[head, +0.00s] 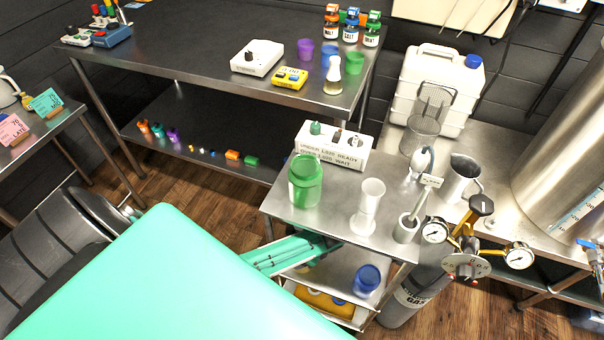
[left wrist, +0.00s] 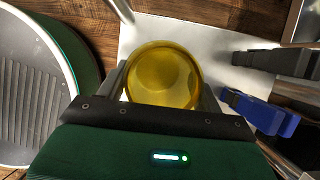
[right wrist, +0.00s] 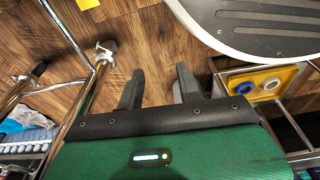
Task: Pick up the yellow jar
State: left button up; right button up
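The yellow jar (left wrist: 163,75) shows in the left wrist view as a round, see-through yellow vessel seen from above, over a pale surface. My left gripper (left wrist: 162,92) has its fingers spread wide, one on each side of the jar. I cannot tell whether either finger touches it. In the head view I cannot make out the jar or the left fingers. My right gripper (right wrist: 160,88) is open and empty over the wooden floor.
A steel cart (head: 330,232) holds a green jar (head: 305,182) and a white cylinder (head: 369,205) on top. A blue cup (head: 367,280) stands on its lower shelf. A blue object (left wrist: 260,110) lies right of the left gripper. A yellow tray (right wrist: 240,87) is right of the right gripper.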

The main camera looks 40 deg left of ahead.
pick_arm(q)
jog(key=c, duration=0.4)
jog(key=shift+r, duration=0.1)
